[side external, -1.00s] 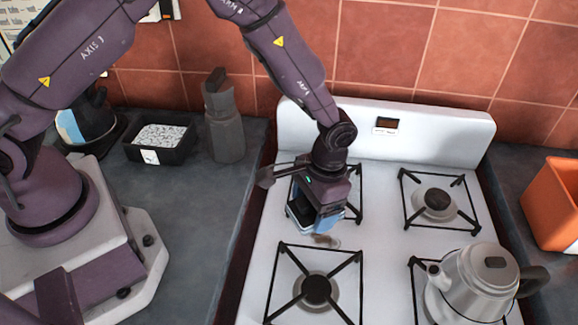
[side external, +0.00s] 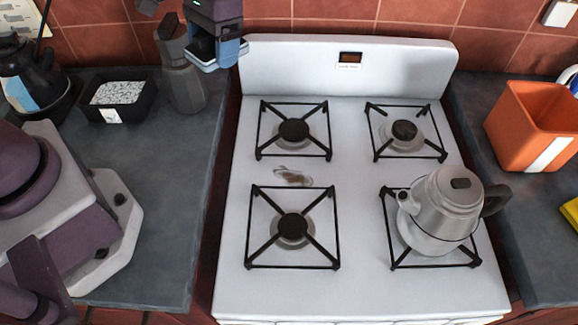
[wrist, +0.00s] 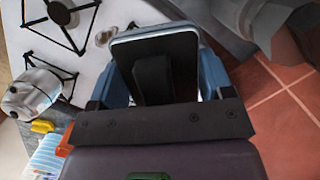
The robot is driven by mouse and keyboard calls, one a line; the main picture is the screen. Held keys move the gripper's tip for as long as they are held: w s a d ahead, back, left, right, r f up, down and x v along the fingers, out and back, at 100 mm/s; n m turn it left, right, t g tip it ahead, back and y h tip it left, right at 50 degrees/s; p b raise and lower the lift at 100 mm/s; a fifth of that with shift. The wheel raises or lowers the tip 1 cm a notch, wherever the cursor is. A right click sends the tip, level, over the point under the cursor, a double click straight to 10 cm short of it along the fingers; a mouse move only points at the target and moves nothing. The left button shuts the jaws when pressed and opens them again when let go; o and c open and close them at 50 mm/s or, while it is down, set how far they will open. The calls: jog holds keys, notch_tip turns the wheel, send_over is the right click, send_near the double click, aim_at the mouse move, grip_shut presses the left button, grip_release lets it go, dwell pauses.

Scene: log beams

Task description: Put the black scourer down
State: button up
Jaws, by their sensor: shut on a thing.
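My gripper (side external: 216,55) is raised at the top of the side view, near the back left corner of the stove. It is shut on the black scourer (side external: 201,49), a dark flat block with a pale edge. In the wrist view the scourer (wrist: 183,58) sits between the blue fingers of my gripper (wrist: 157,78). It is held above the surfaces. A brownish smear (side external: 292,178) lies on the white stove (side external: 350,210) between the two left burners.
A metal kettle (side external: 446,208) stands on the front right burner. On the left counter (side external: 165,185) are a grey moka-type pot (side external: 183,80), close to my gripper, and a black tray (side external: 118,100) of pale granules. An orange bin (side external: 530,125) stands right. The left counter's middle is clear.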

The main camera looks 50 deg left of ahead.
jog(key=shift+f, duration=0.1)
jog(key=d+f+m+y, duration=0.1)
jog(key=d+f+m, duration=0.4)
jog(key=f+m, duration=0.3)
jog(key=shift+m+t, duration=0.3)
jog(key=shift+m, duration=0.2)
jog(key=w+f, duration=0.2)
jog(key=w, duration=0.2)
jog(key=w+d+f, duration=0.1)
jog(key=w+f, duration=0.2)
jog(key=w, duration=0.1)
jog(key=w+d+f, duration=0.1)
jog(key=w+f, duration=0.2)
jog(key=w, duration=0.1)
jog(key=shift+d, duration=0.1)
jog(key=shift+w+f, duration=0.2)
jog(key=shift+f, duration=1.55)
jog(key=shift+f, duration=0.15)
jog(key=o, duration=1)
jog(key=shift+o, duration=0.2)
